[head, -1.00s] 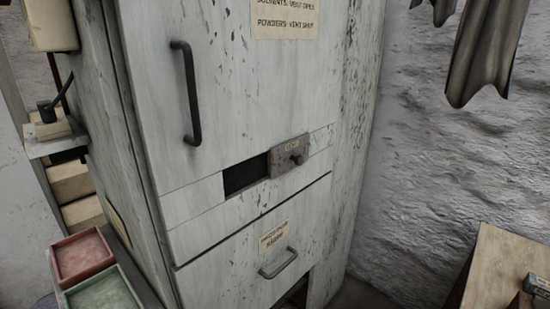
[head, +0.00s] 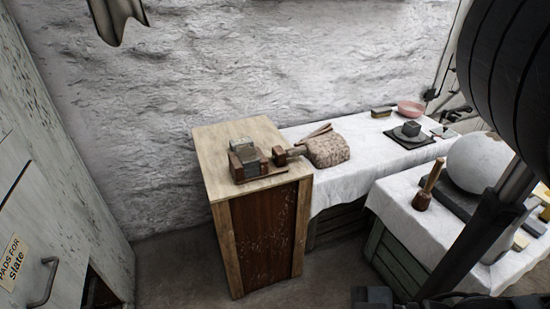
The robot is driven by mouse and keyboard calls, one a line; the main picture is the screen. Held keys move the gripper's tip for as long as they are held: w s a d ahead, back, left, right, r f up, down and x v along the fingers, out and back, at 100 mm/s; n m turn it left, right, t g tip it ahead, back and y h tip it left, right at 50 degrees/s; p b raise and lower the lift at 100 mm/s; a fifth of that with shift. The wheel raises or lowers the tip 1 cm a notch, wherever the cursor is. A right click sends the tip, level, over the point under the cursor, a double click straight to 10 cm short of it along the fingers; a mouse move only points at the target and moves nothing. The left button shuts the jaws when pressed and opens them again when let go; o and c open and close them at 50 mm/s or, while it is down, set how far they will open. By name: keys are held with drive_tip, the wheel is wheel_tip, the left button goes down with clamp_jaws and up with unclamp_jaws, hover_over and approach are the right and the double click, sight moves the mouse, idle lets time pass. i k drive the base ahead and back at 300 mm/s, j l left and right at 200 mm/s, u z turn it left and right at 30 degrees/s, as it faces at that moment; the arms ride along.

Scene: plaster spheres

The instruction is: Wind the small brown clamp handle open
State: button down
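A small wooden clamp (head: 250,171) with red-brown blocks stands on top of a wooden cabinet. A grey-green block (head: 243,151) sits between its blocks. A small brown handle (head: 280,156) sticks out at the clamp's right side, close to the sacking-coloured bundle. How far the clamp is wound cannot be seen. My dark arm comes down the right side of the head view. A dark part at the bottom edge (head: 372,297) may belong to my gripper; its fingers cannot be made out, and it is well in front of and below the clamp, apart from it.
A rough speckled mallet head or bundle (head: 327,150) lies right of the clamp. A white-clothed table (head: 365,165) runs right with a pink bowl (head: 411,108). A nearer table holds a plaster sphere (head: 478,162) and a mallet (head: 428,186). Floor left of the cabinet is clear.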

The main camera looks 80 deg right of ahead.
sight(292, 152)
drive_tip(key=k+u, duration=0.3)
drive_tip(key=k, duration=0.85)
drive_tip(key=k+z, duration=0.3)
drive_tip(key=k+l+z, duration=0.3)
drive_tip(key=k, duration=0.15)
drive_tip(key=k+l+z, duration=0.25)
drive_tip(key=k+j+z, duration=0.1)
drive_tip(key=z, duration=0.2)
drive_tip(key=i+j+u, duration=0.25)
drive_tip(key=j, duration=0.15)
drive_tip(key=i+j+u, duration=0.15)
drive_tip(key=j+u, duration=0.15)
drive_tip(key=i+j+u, duration=0.4)
drive_tip(key=i, duration=0.3)
drive_tip(key=i+z, duration=0.45)
drive_tip(key=i+j+z, duration=0.1)
drive_tip(key=i+z, duration=0.5)
drive_tip(key=z, duration=0.2)
drive_tip(key=i+j+z, duration=0.15)
drive_tip(key=z, duration=0.2)
drive_tip(key=i+j+z, duration=0.15)
drive_tip(key=z, duration=0.25)
drive_tip(key=i+l, duration=0.1)
drive_tip(key=i, duration=0.2)
